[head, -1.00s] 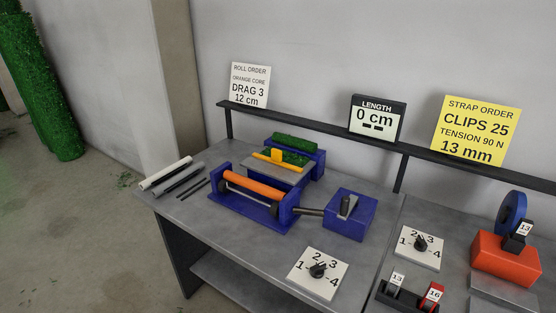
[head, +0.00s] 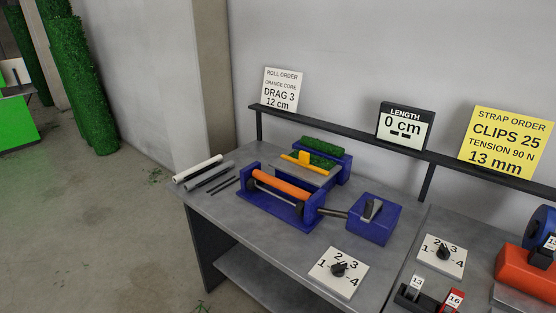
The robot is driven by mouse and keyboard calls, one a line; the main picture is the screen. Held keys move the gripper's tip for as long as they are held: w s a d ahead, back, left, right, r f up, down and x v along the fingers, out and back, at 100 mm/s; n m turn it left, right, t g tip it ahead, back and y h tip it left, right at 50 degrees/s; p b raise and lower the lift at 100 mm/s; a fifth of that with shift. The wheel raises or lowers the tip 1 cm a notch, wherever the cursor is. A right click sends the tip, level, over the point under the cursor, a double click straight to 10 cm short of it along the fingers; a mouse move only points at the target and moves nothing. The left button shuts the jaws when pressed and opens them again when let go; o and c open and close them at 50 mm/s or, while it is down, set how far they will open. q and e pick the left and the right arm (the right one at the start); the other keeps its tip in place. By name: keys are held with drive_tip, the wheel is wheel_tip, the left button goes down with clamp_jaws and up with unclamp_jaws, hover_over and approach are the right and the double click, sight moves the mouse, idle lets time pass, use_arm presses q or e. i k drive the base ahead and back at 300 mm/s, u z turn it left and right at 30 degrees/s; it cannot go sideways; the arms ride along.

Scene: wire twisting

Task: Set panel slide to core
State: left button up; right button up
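A blue winding stand (head: 266,208) on the grey table holds an orange core (head: 281,187) between its end walls. A blue box with a grey lever or slide (head: 372,210) on top stands to its right, joined by a dark shaft (head: 333,212). It may be the panel; I cannot tell for certain. Behind the core is a grey plate (head: 308,173) with a yellow piece (head: 304,157) and green turf on it. A white card reads "ROLL ORDER, ORANGE CORE, DRAG 3, 12 cm" (head: 282,89). Neither gripper is in view.
A numbered dial (head: 339,270) sits near the table's front edge, with another dial (head: 442,254) to its right. White and grey rods (head: 198,168) lie at the left end. A length display (head: 405,125) reads 0 cm. Open floor lies left of the table.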

sight(303, 161)
drive_tip(key=z, duration=0.05)
drive_tip(key=k, duration=0.3)
drive_tip(key=u, duration=1.5)
drive_tip(key=i, duration=1.3)
drive_tip(key=z, duration=0.3)
